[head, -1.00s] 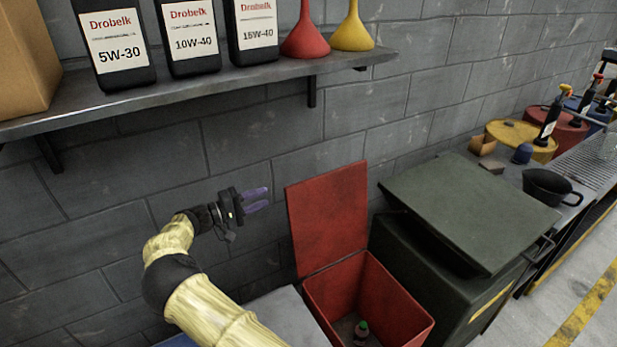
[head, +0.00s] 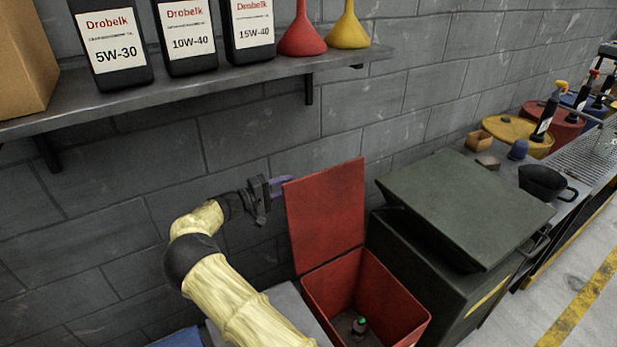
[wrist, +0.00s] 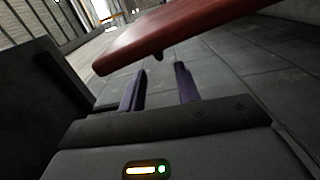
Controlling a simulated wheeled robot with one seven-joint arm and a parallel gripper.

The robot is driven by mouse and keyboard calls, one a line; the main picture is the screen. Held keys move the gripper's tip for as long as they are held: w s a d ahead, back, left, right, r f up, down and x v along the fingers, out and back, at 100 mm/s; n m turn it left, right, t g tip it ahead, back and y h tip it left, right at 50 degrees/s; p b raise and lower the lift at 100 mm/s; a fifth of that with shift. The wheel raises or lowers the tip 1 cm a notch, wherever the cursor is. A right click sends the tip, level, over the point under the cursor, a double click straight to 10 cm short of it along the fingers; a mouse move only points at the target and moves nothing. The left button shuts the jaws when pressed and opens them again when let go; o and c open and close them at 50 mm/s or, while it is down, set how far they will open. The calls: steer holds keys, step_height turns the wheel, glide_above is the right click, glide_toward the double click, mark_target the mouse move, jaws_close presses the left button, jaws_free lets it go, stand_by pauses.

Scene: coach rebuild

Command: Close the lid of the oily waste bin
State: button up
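The oily waste bin (head: 392,312) is a red box with its lid (head: 326,222) standing upright against the grey block wall. A small bottle with a green cap (head: 359,326) is inside the bin. My gripper (head: 284,186) is at the left edge of the lid, near its upper corner; its fingertips appear to be partly behind the lid. In the wrist view the lid (wrist: 170,35) crosses above the two purple fingers (wrist: 158,88), which are apart with nothing between them. Whether they touch the lid I cannot tell.
A dark green cabinet (head: 465,205) with a raised slanted top stands right of the bin. A shelf (head: 190,88) with oil jugs and funnels (head: 302,38) runs above my arm. A grey surface (head: 290,308) lies left of the bin.

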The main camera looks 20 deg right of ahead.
mark_target(309, 177)
steer(key=d, duration=0.2)
steer(key=w+d, duration=0.1)
steer(key=d, duration=0.5)
steer(key=shift+w+d+p, duration=0.15)
steer(key=shift+w+p, duration=0.15)
jaws_close()
